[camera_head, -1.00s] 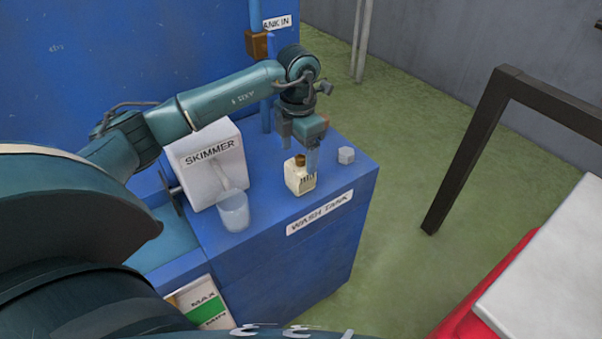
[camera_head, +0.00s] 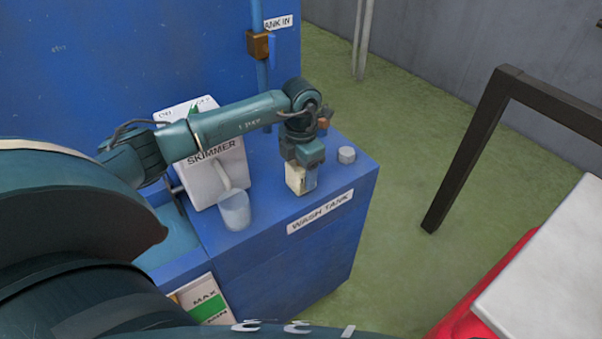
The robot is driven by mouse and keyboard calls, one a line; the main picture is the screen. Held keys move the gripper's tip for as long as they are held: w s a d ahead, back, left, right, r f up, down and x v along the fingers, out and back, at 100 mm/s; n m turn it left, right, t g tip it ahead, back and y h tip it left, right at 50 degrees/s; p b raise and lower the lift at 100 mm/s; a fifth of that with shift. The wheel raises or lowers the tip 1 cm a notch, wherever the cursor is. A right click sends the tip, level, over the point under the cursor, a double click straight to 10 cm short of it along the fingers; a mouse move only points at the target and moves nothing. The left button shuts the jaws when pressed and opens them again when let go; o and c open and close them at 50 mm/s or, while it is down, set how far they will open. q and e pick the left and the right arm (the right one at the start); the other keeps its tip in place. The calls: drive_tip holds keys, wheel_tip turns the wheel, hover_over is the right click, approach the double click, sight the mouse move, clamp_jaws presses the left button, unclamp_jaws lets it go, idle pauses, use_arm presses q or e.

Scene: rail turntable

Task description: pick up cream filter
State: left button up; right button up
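The cream filter (camera_head: 296,181) is a small cream block standing on the blue wash tank top, behind the "WASH TANK" label. My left gripper (camera_head: 304,173) is lowered over it from above, pointing down. The gripper body hides the filter's brown top, and one finger shows along its right side. The other finger is mostly hidden, so I cannot tell whether the fingers grip the filter or only stand around it. The filter appears upright and still on the tank top. My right gripper is out of view.
The white skimmer box (camera_head: 213,173) and a translucent cup (camera_head: 235,210) stand left of the filter. A small grey hexagonal knob (camera_head: 346,155) is close on its right. A dark frame (camera_head: 470,150) stands farther right, across open green floor.

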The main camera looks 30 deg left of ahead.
use_arm(q)
drive_tip(key=c, duration=0.8)
drive_tip(key=shift+o, duration=0.2)
drive_tip(key=shift+r, duration=0.15)
